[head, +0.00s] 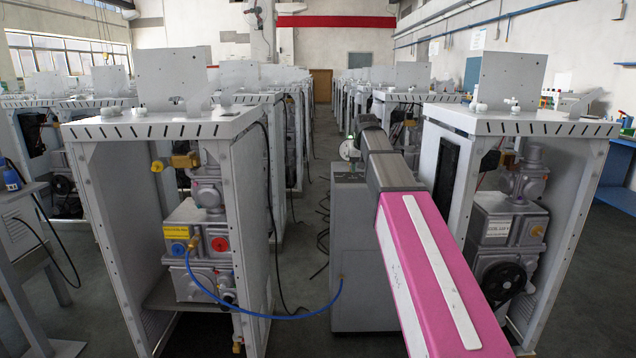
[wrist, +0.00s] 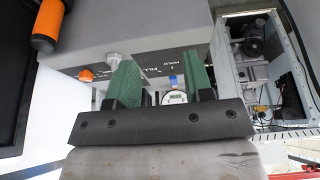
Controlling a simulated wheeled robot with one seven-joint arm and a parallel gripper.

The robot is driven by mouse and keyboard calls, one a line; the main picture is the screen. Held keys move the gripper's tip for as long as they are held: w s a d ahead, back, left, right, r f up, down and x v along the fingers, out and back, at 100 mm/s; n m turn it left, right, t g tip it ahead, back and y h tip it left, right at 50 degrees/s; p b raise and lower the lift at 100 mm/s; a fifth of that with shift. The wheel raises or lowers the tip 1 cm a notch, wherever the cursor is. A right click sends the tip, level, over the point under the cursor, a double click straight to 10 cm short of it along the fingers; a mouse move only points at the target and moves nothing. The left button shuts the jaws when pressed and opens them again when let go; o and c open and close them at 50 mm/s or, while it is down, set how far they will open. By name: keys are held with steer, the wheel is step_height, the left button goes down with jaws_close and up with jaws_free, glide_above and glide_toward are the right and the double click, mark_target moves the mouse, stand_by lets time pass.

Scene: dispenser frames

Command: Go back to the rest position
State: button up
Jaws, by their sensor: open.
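My gripper (wrist: 162,70) shows in the wrist view with two green fingers apart and nothing held between them. The fingers point at a grey panel lettered FILL and HOLD (wrist: 158,62). A small round dial (wrist: 175,97) and a blue part (wrist: 177,80) show between the fingers. I cannot tell whether the fingers touch the panel. In the head view my pink and grey arm reaches forward over a grey cabinet (head: 362,255) in the aisle. My gripper is mostly hidden there behind the arm.
Open metal frames with pumps stand left (head: 165,128) and right (head: 520,122) of the cabinet. A blue hose (head: 318,313) runs from the left pump (head: 200,250) to the cabinet. An orange-ended handle (wrist: 46,28) and orange knob (wrist: 86,76) are near the fingers.

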steer(key=s+d+f+g, duration=0.1)
steer(key=s+f, duration=0.5)
steer(key=f, duration=0.6)
steer(key=s+d+f+g, duration=0.1)
steer(key=s+f, duration=0.5)
steer(key=f, duration=0.6)
steer(key=s+d+f+g, duration=0.1)
steer(key=s+f+g, duration=0.1)
steer(key=s+f, duration=1.4)
steer(key=shift+s+d, duration=0.2)
steer(key=shift+s, duration=0.55)
